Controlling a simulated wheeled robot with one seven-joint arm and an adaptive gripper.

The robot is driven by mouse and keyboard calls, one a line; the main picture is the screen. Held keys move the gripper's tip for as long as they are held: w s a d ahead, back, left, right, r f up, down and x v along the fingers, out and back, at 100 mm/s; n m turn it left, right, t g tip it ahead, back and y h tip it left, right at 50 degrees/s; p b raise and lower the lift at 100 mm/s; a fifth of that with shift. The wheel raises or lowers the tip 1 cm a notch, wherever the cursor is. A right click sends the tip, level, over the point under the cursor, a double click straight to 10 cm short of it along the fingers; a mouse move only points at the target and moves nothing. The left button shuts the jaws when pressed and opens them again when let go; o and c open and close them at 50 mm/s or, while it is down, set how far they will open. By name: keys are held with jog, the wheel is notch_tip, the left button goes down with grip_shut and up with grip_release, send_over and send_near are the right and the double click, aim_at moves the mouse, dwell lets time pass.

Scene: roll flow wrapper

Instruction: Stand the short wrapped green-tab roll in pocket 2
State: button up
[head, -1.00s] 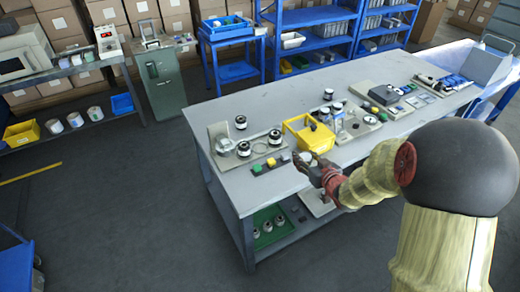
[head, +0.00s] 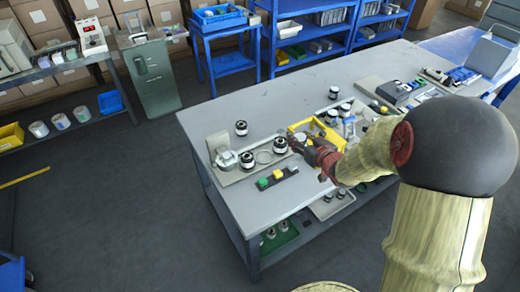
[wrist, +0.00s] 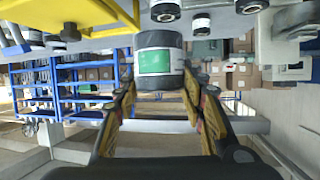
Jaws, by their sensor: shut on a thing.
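In the wrist view, my gripper (wrist: 158,88) is shut on a short roll (wrist: 156,62) with a white wrap, a bright green tab and dark ends. In the head view, my gripper (head: 299,146) is raised beside the right end of a light station plate (head: 226,177); the held roll is hard to make out there. Two dark-and-white rolls stand on this plate, a left one (head: 247,160) and a right one (head: 280,146). An empty ring (head: 264,157) lies between them. No pocket number is readable.
A strip with green, yellow and dark buttons (head: 278,174) lies in front of the plate. A lone roll (head: 241,128) stands behind it. More rolls and fixtures crowd the right side; the table's left end (head: 205,118) is clear.

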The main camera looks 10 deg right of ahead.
jog(key=w+a+f+b, duration=0.1)
jog(key=w+a+f, duration=0.2)
jog(key=w+a+f+b, duration=0.2)
jog(key=w+a+f, duration=0.1)
jog(key=w+a+f+b, duration=0.2)
jog(key=a+f, duration=0.1)
jog(key=a, duration=0.1)
jog(key=shift+w, duration=0.4)
jog(key=shift+w+a+f+b, duration=0.1)
jog(key=shift+a+f+b, duration=0.1)
jog(key=shift+b, duration=0.2)
jog(key=shift+w+a+f+b, duration=0.1)
jog(key=shift+f+b, duration=0.75)
jog(key=shift+f, duration=0.8)
jog(key=shift+f, duration=0.1)
jog(key=shift+f, duration=0.15)
jog(key=o, duration=1)
jog(key=shift+c, duration=0.2)
